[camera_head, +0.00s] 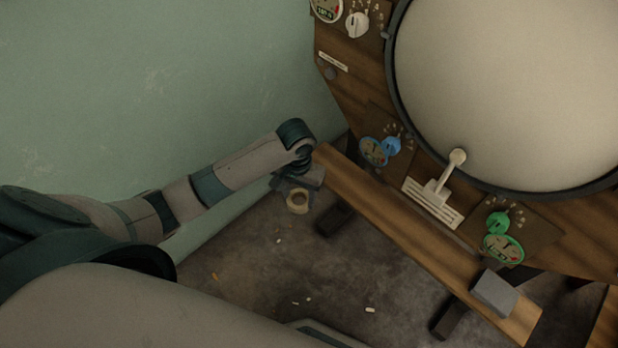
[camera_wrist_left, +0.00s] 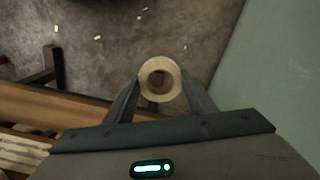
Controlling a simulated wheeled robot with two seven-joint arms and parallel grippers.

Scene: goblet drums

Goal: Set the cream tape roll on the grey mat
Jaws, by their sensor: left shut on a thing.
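The cream tape roll (camera_head: 298,209) is held in the air by my left gripper (camera_head: 297,191), near the left end of the wooden bench in the head view. In the left wrist view the roll (camera_wrist_left: 160,63) sits between the two fingers of my left gripper (camera_wrist_left: 160,90), which are shut on it, with its hole facing the camera. A grey slab (camera_head: 495,292), which may be the grey mat, lies on the bench's right end, well away from the roll. Its top looks bare. My right gripper is not in view.
The long wooden bench (camera_head: 400,228) runs along a wooden console with dials, knobs, a lever (camera_head: 445,175) and a large round pale screen (camera_head: 520,90). A green wall (camera_head: 150,90) is close on the left. Small scraps lie on the dark floor (camera_head: 340,280).

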